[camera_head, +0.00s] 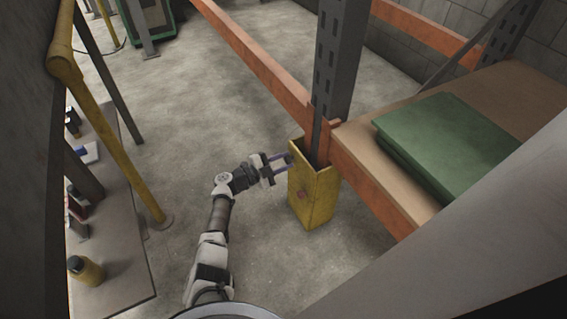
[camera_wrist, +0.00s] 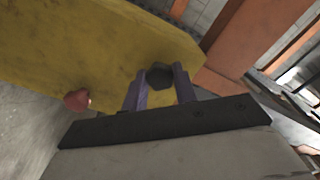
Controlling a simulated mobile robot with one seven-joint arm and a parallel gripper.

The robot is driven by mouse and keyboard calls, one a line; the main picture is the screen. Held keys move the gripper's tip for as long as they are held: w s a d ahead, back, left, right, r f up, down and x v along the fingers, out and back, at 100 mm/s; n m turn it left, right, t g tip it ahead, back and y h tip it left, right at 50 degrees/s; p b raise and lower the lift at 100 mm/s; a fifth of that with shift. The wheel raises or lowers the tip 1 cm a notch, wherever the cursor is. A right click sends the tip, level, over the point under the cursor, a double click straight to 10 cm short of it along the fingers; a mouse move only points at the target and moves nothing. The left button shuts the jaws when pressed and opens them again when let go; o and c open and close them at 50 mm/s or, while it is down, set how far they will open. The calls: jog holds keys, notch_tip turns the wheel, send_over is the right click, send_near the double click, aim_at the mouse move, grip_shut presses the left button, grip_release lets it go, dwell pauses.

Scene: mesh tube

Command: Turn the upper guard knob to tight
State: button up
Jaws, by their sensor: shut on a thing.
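The yellow guard (camera_head: 316,198) stands at the foot of the grey rack upright and fills the upper left of the wrist view (camera_wrist: 90,45). The upper guard knob (camera_wrist: 160,76) is dark and faceted and sits on the guard's face. My gripper (camera_head: 282,161) reaches the upper part of the guard from the left. In the wrist view its two purple-grey fingers (camera_wrist: 160,84) lie on either side of the dark knob, shut on it. A red lower knob (camera_head: 303,194) sits lower on the guard and also shows in the wrist view (camera_wrist: 76,100), clear of the fingers.
The rack upright (camera_head: 337,70) and orange beams (camera_head: 255,65) rise behind the guard. A shelf at right bears green folded stuff (camera_head: 445,140). A bench (camera_head: 120,245) at left holds a yellow bottle (camera_head: 85,270) and small items. The concrete floor around my arm is clear.

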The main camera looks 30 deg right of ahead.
jog(key=shift+m, duration=0.6)
jog(key=o, duration=1)
jog(key=shift+a, duration=0.15)
jog(key=a, duration=0.4)
jog(key=a+p, duration=0.1)
jog(key=a, duration=0.4)
jog(key=a+p, duration=0.1)
jog(key=a, duration=0.3)
jog(key=shift+w+a, duration=0.35)
jog(key=shift+w, duration=0.05)
